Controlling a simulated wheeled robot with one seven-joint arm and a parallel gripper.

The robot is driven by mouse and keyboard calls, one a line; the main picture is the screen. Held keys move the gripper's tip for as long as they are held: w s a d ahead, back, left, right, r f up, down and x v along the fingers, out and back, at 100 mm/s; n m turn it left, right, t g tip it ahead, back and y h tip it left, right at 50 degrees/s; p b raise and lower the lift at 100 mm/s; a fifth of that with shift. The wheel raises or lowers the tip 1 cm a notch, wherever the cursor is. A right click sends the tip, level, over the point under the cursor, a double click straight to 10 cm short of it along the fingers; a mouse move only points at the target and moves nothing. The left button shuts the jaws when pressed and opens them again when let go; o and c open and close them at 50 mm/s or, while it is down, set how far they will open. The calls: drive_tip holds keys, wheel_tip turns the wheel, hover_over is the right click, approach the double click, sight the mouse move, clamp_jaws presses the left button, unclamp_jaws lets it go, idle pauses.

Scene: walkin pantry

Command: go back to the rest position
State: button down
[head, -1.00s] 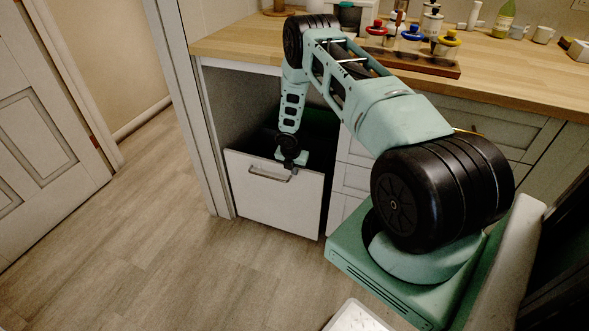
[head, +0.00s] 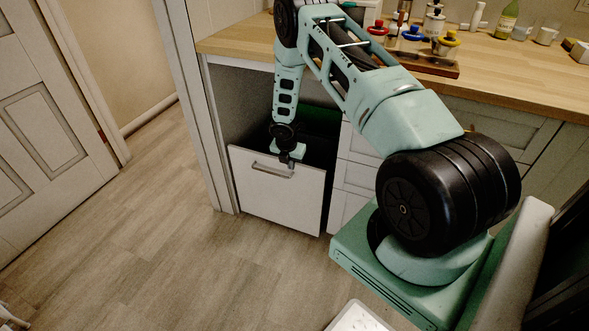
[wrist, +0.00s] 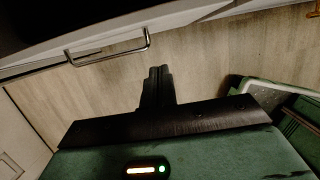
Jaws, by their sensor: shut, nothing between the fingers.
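My gripper (head: 288,160) hangs at the end of my arm, just in front of the top edge of the white pull-out drawer front (head: 272,190), near its handle. In the wrist view the fingers of my gripper (wrist: 159,75) are together, with nothing between them. The drawer's bar handle (wrist: 110,48) shows at the upper left of that view, apart from the fingers. I cannot tell whether the gripper touches the drawer front.
The drawer stands open below the wooden counter (head: 240,42), with a dark inside. Several colored-knob items, bottles and cups stand on the counter. A paneled door (head: 50,130) is at the left. The wood floor (head: 150,250) between is clear.

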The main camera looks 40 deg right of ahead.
drive_tip(key=shift+v, duration=2.2)
